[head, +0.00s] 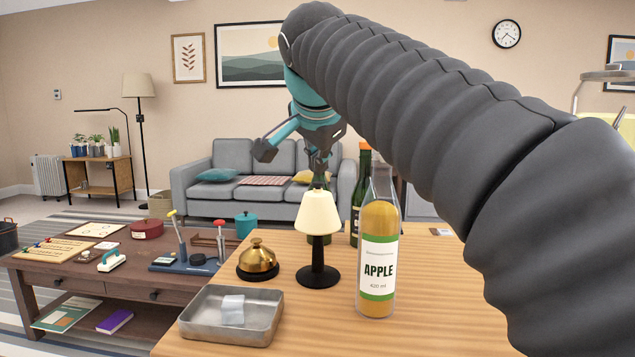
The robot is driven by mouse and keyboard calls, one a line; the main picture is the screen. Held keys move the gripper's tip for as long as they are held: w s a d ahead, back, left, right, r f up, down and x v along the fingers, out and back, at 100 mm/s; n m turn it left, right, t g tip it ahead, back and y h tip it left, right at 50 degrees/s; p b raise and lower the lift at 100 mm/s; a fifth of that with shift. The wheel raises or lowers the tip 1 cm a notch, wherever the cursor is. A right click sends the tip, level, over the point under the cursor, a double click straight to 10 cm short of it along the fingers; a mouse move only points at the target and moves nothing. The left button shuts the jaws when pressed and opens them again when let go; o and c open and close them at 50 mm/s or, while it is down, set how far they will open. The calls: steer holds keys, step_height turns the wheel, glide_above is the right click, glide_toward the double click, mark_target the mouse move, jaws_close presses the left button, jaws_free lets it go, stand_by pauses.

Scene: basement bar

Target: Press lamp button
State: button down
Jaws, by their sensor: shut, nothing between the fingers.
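The small lamp has a cream shade (318,213) on a black stem and round black base (318,275). It stands upright on the wooden table in the head view. I cannot make out a separate button on it. My gripper (318,178) points down with its fingers shut and empty. In the picture its fingertips are right above the top of the shade. I cannot tell how far apart they are in depth or whether they touch.
An apple juice bottle (377,250) stands close right of the lamp, with green bottles (364,170) behind. A brass bell (257,258) and a metal tray (199,327) are to the left. Bare wooden tabletop (425,300) lies at the right. A cluttered coffee table (100,288) is farther left.

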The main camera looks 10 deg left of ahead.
mark_target(318, 183)
steer(key=shift+f, duration=0.4)
steer(key=shift+f+b, duration=0.3)
steer(key=shift+b, duration=0.1)
stand_by(0.5)
steer(key=shift+r+p, duration=0.75)
steer(key=shift+p, duration=0.05)
step_height(318, 183, up, 4)
steer(key=p, duration=0.3)
steer(key=shift+f, duration=0.2)
steer(key=shift+r, duration=1.2)
